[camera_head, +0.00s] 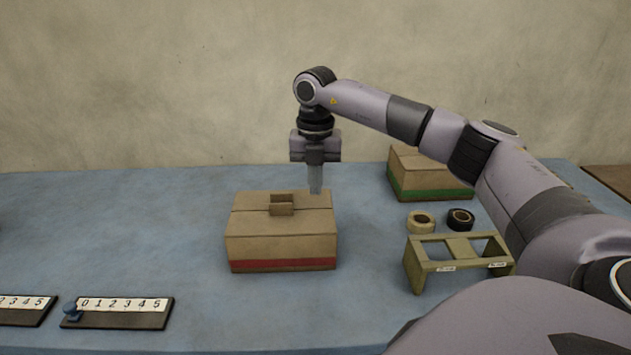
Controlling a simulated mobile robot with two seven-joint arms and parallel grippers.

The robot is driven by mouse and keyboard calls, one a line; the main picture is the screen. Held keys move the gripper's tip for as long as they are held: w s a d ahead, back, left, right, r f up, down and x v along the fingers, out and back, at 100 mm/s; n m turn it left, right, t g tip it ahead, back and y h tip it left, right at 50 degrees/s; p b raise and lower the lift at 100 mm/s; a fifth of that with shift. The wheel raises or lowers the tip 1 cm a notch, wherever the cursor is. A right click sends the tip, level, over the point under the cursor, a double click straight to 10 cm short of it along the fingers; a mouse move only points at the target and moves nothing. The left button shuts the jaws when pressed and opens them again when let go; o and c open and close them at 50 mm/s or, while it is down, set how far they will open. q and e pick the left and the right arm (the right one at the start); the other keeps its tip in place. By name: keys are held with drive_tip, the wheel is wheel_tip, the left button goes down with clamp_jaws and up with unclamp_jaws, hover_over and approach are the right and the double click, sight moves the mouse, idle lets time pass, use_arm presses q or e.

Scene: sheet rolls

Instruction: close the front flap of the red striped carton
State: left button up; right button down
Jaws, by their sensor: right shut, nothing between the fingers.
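The red striped carton (281,250) stands on the blue table left of my right arm, with its red stripe low on the front. Its top looks covered by flaps lying about flat, with a seam running across. The front flap (260,224) appears to lie down on the front half of the top. A small cardboard tab (281,205) stands up near the middle of the seam. My right gripper (315,190) points straight down, shut and empty, at the right back part of the top. I cannot tell whether its fingertips touch the cardboard. My left gripper is out of view.
A green striped carton (425,177) stands behind my right arm. Two tape rolls, one tan (421,222) and one black (460,219), lie near an olive two-opening stand (418,272). A numbered slider board (120,312) lies front left. The table left of the carton is clear.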

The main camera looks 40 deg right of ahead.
wheel_tip(320, 180, up, 5)
drive_tip(key=shift+r+p, duration=0.1)
drive_tip(key=shift+p, duration=0.9)
